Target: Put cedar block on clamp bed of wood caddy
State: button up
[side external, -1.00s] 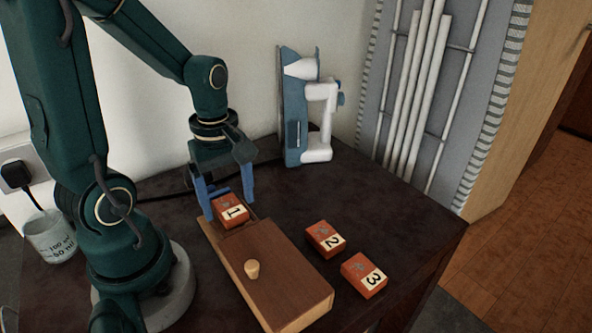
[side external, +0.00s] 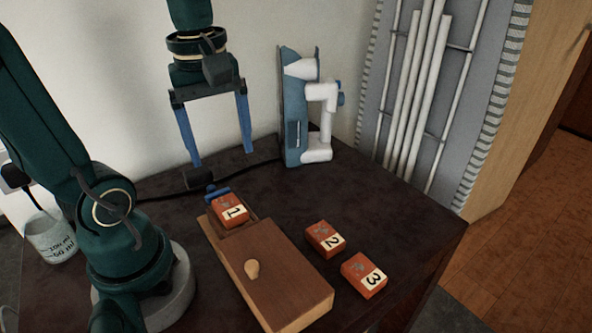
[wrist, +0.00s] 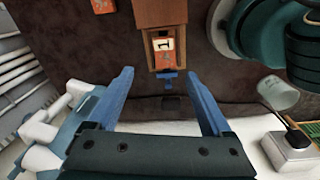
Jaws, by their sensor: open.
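The wood caddy (side external: 275,275) is a long brown box with a pale knob on its lid; its open far end is the bed. An orange-red block numbered 1 (side external: 232,210) sits in that bed, and the wrist view also shows block 1 (wrist: 163,52). A small blue piece (wrist: 168,78) is at the caddy's end beyond the block. My gripper (side external: 222,158) is open and empty, raised above and behind the caddy's far end, apart from block 1. No label shows which block is cedar.
Orange-red blocks numbered 2 (side external: 325,239) and 3 (side external: 364,275) lie on the dark tabletop to the caddy's right. A blue-and-white device (side external: 312,110) stands at the back. A beaker (side external: 50,236) is at the left. The tabletop between the device and block 2 is clear.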

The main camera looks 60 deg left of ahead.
jog(key=s+d+f+m+t, duration=0.1)
jog(key=d+m+t, duration=0.3)
jog(key=m, duration=1.1)
jog(key=d, duration=0.3)
jog(key=shift+f+m+t, duration=0.25)
jog(key=shift+m+t, duration=0.05)
jog(key=shift+t, duration=0.1)
